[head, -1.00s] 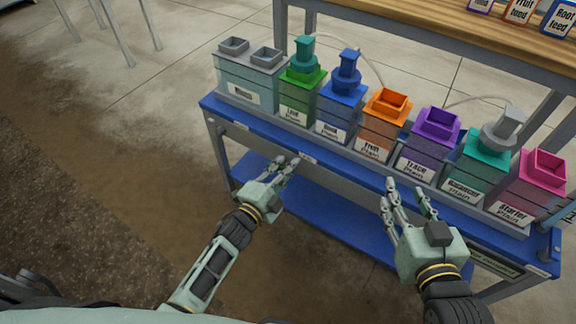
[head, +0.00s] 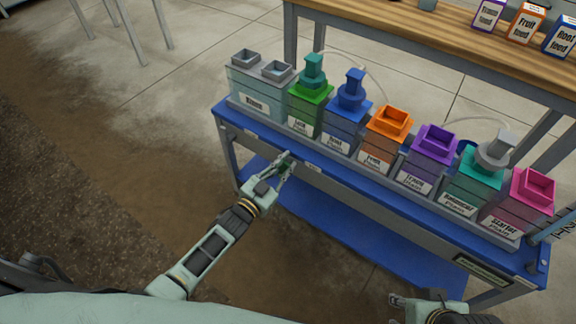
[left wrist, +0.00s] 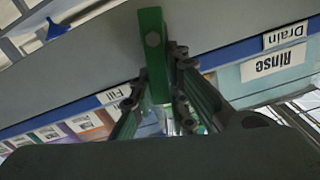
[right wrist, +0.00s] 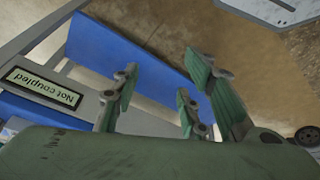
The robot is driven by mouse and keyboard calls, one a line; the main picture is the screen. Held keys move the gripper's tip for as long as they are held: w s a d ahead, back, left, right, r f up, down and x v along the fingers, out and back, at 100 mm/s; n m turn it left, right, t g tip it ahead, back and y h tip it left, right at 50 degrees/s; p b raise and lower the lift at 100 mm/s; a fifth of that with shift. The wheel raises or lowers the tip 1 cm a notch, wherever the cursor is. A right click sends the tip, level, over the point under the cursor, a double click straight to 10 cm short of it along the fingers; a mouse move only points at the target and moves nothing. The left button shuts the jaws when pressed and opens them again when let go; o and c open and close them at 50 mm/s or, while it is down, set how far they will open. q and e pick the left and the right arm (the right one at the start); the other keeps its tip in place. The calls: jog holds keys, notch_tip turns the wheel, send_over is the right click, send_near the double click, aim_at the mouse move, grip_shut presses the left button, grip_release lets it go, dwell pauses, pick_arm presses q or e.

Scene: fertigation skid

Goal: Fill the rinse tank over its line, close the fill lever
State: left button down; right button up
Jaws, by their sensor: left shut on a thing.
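The rinse tank (head: 248,106) is a pale grey-blue box with two square openings on top, at the left end of the row in the head view. Its water level and line cannot be made out. My left gripper (head: 286,160) is at the front edge of the blue bench, shut on the green fill lever. In the left wrist view the green lever (left wrist: 152,50) stands between the fingers, near the "Fill" label (left wrist: 114,94). My right gripper (right wrist: 160,85) is open and empty in the right wrist view; only part of it shows low in the head view.
Several coloured tanks, such as the orange one (head: 388,122), stand in a row right of the rinse tank. A "Not coupled" display (right wrist: 45,88) is on the bench front. A "Drain" label (left wrist: 285,34) is along the same edge. Floor before the bench is clear.

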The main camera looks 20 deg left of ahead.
pick_arm(q)
jog(key=shift+a+n, duration=0.2)
jog(key=shift+n, duration=0.2)
jog(key=shift+w+a+n, duration=0.15)
jog(key=shift+a+n, duration=0.25)
jog(key=shift+n, duration=0.7)
pick_arm(e)
jog(key=shift+x, duration=1.4)
jog(key=shift+a+f, duration=0.1)
pick_arm(q)
jog(key=c, duration=1.7)
grip_release()
jog(key=v, duration=1.2)
